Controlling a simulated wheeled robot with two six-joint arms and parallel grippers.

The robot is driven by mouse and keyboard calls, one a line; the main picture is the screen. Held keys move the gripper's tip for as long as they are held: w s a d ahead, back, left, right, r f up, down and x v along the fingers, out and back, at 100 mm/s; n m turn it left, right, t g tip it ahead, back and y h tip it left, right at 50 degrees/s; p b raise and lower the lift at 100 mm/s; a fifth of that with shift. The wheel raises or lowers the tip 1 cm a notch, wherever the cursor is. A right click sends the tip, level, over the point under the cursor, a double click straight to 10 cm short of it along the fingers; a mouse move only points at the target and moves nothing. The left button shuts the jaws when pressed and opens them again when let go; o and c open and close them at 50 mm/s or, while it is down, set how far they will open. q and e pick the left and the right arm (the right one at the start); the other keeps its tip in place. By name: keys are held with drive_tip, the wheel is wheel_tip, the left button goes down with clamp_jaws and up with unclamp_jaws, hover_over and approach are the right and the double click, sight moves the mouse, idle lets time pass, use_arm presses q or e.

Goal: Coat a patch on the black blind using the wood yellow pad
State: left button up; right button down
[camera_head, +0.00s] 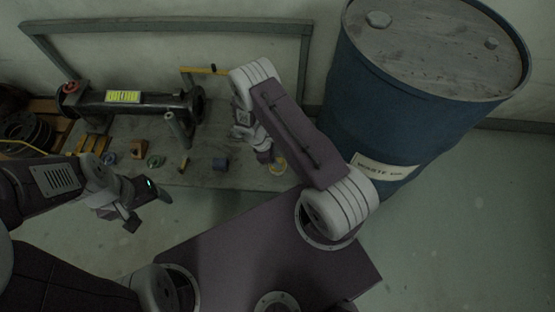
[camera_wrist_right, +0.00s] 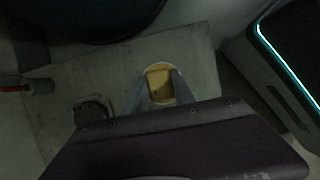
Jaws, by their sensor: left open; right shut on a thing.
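The wood yellow pad (camera_wrist_right: 158,80) shows as a yellow square between my right gripper's fingers in the right wrist view. A pale round rim (camera_wrist_right: 151,69) surrounds it there; whether the two touch is unclear. My right gripper (camera_head: 268,157) is shut on the pad, low over the right end of the bench, beside a small round yellow-and-white thing (camera_head: 279,167). The black blind seems to be the dark round plate (camera_head: 198,103) at the right end of the black pipe; its face is mostly hidden. My left gripper (camera_head: 146,196) is open and empty in front of the bench.
The black pipe (camera_head: 150,102) with a yellow label lies along the back. A large blue drum (camera_head: 365,115) stands close to my right arm.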

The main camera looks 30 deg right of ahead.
sight(278, 160)
drive_tip(key=shift+r+p, duration=3.3)
drive_tip(key=shift+r, duration=0.25)
drive_tip(key=shift+f, duration=0.1)
